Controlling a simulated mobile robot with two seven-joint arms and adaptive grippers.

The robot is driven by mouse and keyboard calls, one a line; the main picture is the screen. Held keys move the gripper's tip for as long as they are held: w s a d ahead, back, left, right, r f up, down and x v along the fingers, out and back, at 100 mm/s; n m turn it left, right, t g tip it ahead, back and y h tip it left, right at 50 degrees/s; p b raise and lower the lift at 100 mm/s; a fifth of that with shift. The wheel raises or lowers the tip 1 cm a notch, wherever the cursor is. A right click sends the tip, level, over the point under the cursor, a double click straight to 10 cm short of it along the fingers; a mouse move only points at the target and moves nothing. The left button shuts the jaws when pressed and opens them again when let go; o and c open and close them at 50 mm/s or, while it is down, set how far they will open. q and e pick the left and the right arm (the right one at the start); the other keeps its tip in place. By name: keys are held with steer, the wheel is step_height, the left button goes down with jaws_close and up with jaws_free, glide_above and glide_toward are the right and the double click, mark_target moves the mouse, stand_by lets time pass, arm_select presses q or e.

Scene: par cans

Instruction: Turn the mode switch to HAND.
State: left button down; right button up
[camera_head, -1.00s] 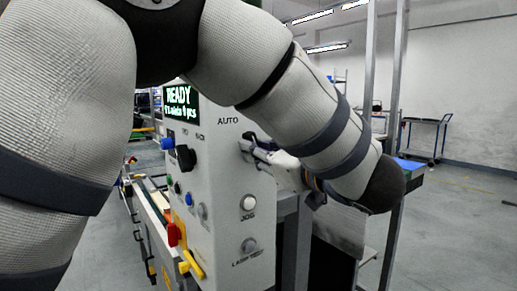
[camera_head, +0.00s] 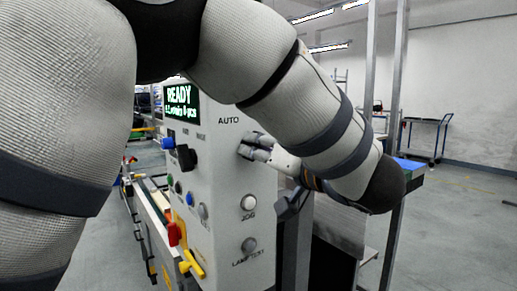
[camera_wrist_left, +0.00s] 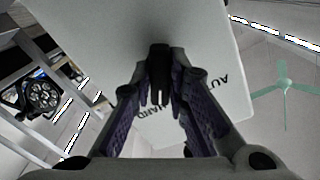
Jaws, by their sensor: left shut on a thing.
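The mode switch (camera_wrist_left: 159,58) is a dark knob on the light grey control panel (camera_head: 226,180). In the wrist view it sits between my left fingertips (camera_wrist_left: 160,88). They are shut on it. An AUTO label shows at its right, and a label that seems to read HAND is partly hidden behind the fingers. In the head view my left gripper (camera_head: 251,147) meets the panel's right-hand face just below the AUTO label and hides the switch. Which label the switch points to cannot be told. My right gripper is not in view.
A READY display (camera_head: 181,101) is on the panel's other face, above a black knob (camera_head: 186,156). A white JOG button (camera_head: 248,202) and a LAMP TEST button (camera_head: 249,245) lie below my gripper. A yellow handle (camera_head: 192,264) sticks out low. A blue trolley (camera_head: 427,138) stands far right.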

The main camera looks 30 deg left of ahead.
arm_select(q)
steer(key=shift+m, duration=1)
steer(key=c, duration=1.6)
jaws_free()
steer(key=shift+o, duration=0.2)
steer(key=v, duration=1.2)
